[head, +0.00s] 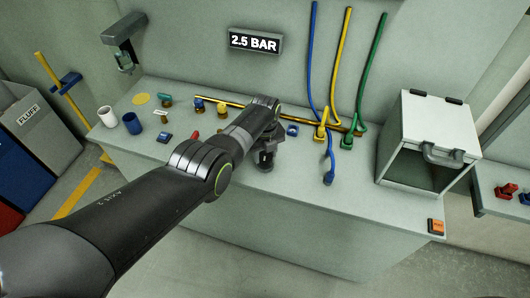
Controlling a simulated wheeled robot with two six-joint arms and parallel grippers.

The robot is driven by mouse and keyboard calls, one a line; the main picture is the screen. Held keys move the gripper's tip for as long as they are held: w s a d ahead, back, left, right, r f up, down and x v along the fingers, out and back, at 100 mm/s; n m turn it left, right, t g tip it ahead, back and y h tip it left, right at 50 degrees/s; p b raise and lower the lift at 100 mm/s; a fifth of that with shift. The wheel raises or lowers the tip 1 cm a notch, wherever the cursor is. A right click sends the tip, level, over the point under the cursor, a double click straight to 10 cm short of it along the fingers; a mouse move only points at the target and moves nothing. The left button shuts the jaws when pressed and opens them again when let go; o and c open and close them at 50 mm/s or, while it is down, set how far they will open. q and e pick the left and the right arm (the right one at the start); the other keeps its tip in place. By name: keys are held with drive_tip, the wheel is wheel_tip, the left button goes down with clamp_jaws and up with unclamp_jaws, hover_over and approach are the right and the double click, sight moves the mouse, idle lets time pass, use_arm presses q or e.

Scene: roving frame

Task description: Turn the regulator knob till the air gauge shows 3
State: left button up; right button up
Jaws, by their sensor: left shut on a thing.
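A dark display sign (254,42) on the back wall reads 2.5 BAR. My left arm reaches over the bench from the lower left. My left gripper (264,163) points down at the bench, shut on what I take to be the regulator knob. The gripper and wrist hide the knob, so its angle cannot be seen. No dial gauge shows apart from the sign. My right gripper is not in view.
A white box with a handle (423,140) stands right. White (107,116) and blue (132,123) cups stand left. An orange block (436,226) sits at the front right edge.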

sight(265, 156)
use_arm(q)
drive_tip(key=shift+m, duration=0.7)
drive_tip(key=o, duration=1)
wheel_tip(265, 156, up, 6)
drive_tip(key=p, duration=0.3)
drive_tip(key=shift+r, duration=0.25)
wheel_tip(265, 156, up, 11)
drive_tip(key=b, duration=0.1)
drive_tip(key=shift+b, duration=0.3)
